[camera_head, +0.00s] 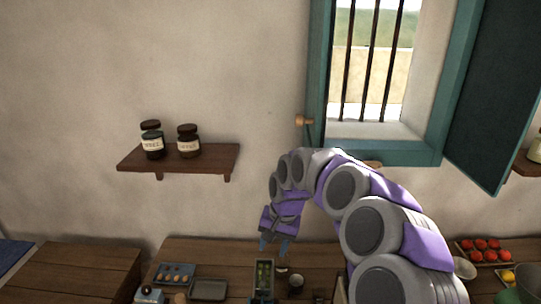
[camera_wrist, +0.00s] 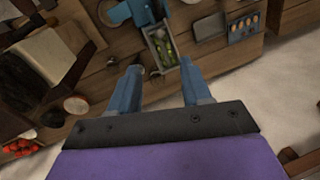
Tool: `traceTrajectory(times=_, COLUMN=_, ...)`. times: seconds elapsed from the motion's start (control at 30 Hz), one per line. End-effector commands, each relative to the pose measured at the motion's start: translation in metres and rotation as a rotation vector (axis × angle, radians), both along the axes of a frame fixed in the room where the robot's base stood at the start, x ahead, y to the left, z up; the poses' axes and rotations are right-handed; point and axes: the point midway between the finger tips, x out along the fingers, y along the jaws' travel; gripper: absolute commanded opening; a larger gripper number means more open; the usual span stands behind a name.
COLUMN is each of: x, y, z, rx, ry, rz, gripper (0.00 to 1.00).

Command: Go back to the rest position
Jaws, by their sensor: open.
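My gripper (camera_head: 275,246) hangs over the wooden counter (camera_head: 222,262) at the lower middle of the head view, with my purple and grey arm arching up from the lower right. In the wrist view my gripper (camera_wrist: 160,90) shows two blue fingers spread apart with nothing between them. Below and beyond the fingertips is a small container with green items (camera_wrist: 161,46), apart from the fingers. The same container (camera_head: 264,293) shows under the gripper in the head view.
A shelf (camera_head: 220,160) with two jars (camera_head: 152,140) is on the wall at left. A barred window (camera_head: 375,70) with an open teal shutter (camera_head: 495,95) is behind my arm. A grey tray (camera_head: 208,289) and a tray of red fruit (camera_head: 484,250) stand on the counter.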

Motion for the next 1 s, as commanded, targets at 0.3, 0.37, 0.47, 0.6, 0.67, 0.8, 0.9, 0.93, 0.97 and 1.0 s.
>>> traceTrajectory(times=0.3, x=-0.094, y=-0.020, z=0.018, rx=-0.014, ry=-0.002, rz=0.173, gripper=0.48)
traceTrajectory(times=0.37, x=-0.116, y=-0.027, z=0.017, rx=-0.027, ry=0.003, rz=0.204, gripper=0.48)
traceTrajectory(times=0.47, x=-0.153, y=-0.041, z=0.012, rx=-0.051, ry=0.016, rz=0.246, gripper=0.48)
traceTrajectory(times=0.6, x=-0.206, y=-0.062, z=0.001, rx=-0.090, ry=0.038, rz=0.280, gripper=0.48)
traceTrajectory(times=0.67, x=-0.230, y=-0.072, z=-0.007, rx=-0.105, ry=0.054, rz=0.288, gripper=0.48)
traceTrajectory(times=0.8, x=-0.284, y=-0.096, z=-0.027, rx=-0.142, ry=0.090, rz=0.286, gripper=0.48)
traceTrajectory(times=0.9, x=-0.320, y=-0.110, z=-0.043, rx=-0.159, ry=0.119, rz=0.271, gripper=0.48)
traceTrajectory(times=0.93, x=-0.330, y=-0.113, z=-0.048, rx=-0.163, ry=0.130, rz=0.265, gripper=0.48)
traceTrajectory(times=0.97, x=-0.339, y=-0.116, z=-0.053, rx=-0.165, ry=0.140, rz=0.260, gripper=0.48)
traceTrajectory(times=1.0, x=-0.350, y=-0.120, z=-0.057, rx=-0.169, ry=0.146, rz=0.254, gripper=0.48)
